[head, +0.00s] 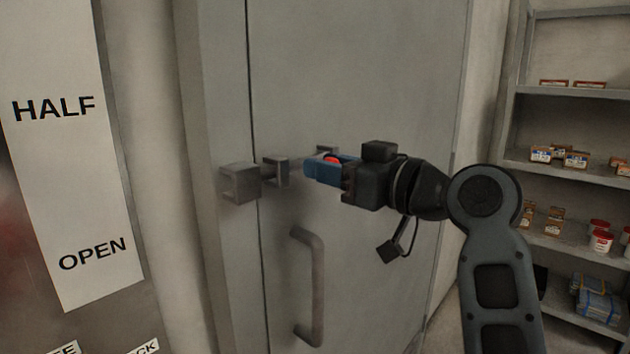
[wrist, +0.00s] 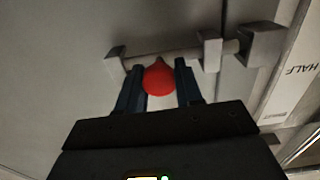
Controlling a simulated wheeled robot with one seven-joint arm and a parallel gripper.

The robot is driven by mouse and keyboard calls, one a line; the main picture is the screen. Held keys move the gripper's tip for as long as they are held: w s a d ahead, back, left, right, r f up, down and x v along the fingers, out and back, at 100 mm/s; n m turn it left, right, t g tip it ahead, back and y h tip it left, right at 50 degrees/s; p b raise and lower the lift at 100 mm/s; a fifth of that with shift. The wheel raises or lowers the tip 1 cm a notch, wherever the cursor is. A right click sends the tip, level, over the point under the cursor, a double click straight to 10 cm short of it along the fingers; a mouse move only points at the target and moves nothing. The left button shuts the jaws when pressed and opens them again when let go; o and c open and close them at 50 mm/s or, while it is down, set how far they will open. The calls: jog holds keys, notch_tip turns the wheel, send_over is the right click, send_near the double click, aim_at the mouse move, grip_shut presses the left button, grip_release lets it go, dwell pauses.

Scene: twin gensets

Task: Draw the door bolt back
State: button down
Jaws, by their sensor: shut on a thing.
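The grey door (head: 390,80) stands closed against its frame. The steel door bolt (head: 300,165) runs level across it through two brackets. In the wrist view the bolt rod (wrist: 187,54) spans the brackets and reaches the keeper (wrist: 261,44) on the frame; the keeper also shows in the head view (head: 240,183). The red knob (wrist: 159,79) on the bolt sits between the blue fingers of my gripper (head: 327,169). My gripper is shut on the knob, and the fingers hide most of it in the head view (head: 332,159).
A grey pull handle (head: 313,285) is on the door below the bolt. A panel with HALF and OPEN labels (head: 75,200) stands at the left. Shelves (head: 570,90) with small boxes and tubs stand at the right, behind my arm.

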jog(key=shift+w+d, duration=0.7)
jog(key=shift+w, duration=0.1)
jog(key=c, duration=0.8)
grip_release()
jog(key=b+v, duration=0.1)
jog(key=v, duration=0.6)
jog(key=shift+s+d+b, duration=0.2)
jog(key=shift+d+b, duration=0.15)
jog(key=shift+b, duration=0.05)
